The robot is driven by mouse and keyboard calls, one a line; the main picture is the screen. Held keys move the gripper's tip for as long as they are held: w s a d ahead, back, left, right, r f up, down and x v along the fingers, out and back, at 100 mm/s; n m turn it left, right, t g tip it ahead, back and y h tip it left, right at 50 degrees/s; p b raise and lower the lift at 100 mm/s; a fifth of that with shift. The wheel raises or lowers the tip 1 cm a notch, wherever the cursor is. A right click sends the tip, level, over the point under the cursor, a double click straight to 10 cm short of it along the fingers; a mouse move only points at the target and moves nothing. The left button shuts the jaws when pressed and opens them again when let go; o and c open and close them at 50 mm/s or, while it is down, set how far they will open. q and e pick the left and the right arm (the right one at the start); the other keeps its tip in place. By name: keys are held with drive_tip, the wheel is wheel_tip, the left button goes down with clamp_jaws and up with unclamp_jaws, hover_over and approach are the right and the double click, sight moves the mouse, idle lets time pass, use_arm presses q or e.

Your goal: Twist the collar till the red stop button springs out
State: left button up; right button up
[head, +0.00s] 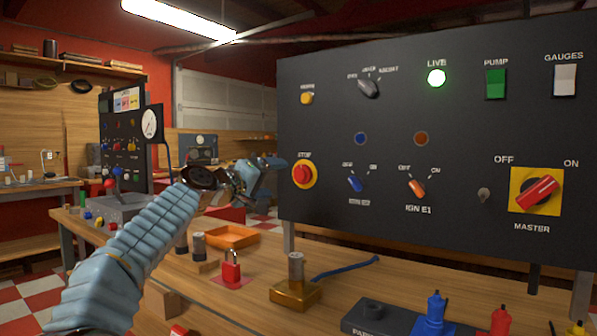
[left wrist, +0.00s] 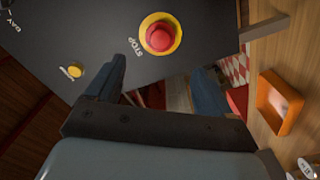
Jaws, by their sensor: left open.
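The red stop button (head: 302,174) sits in a yellow ring at the lower left of the dark panel (head: 330,110), under the label STOP. It also shows in the left wrist view (left wrist: 159,36), as a red cap and collar on the yellow ring, beyond my fingertips. I cannot tell how far in the button sits. My left gripper (head: 268,172) is just left of the button in the head view. In the left wrist view its two fingers (left wrist: 165,68) are spread, with nothing between them. The fingers look apart from the button. My right gripper is in neither view.
The panel carries other switches, among them the red MASTER knob (head: 536,192) and the orange IGN E1 switch (head: 416,187). Below, the bench holds an orange tray (head: 232,237), a red padlock (head: 231,270) and a brass block (head: 296,292). The space before the stop button looks free.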

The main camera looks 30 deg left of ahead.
sight(298, 175)
use_arm(q)
drive_tip(key=w+p, duration=0.1)
drive_tip(key=w, duration=0.2)
drive_tip(key=w+p, duration=0.2)
drive_tip(key=w, duration=0.1)
drive_tip(key=w+p, duration=0.1)
drive_tip(key=w, duration=0.3)
drive_tip(key=shift+d+r+p, duration=0.1)
drive_tip(key=shift+d+p, duration=0.25)
drive_tip(key=shift+d, duration=0.05)
drive_tip(key=shift+w, duration=0.35)
drive_tip(key=shift+c, duration=0.5)
drive_tip(key=c, duration=1)
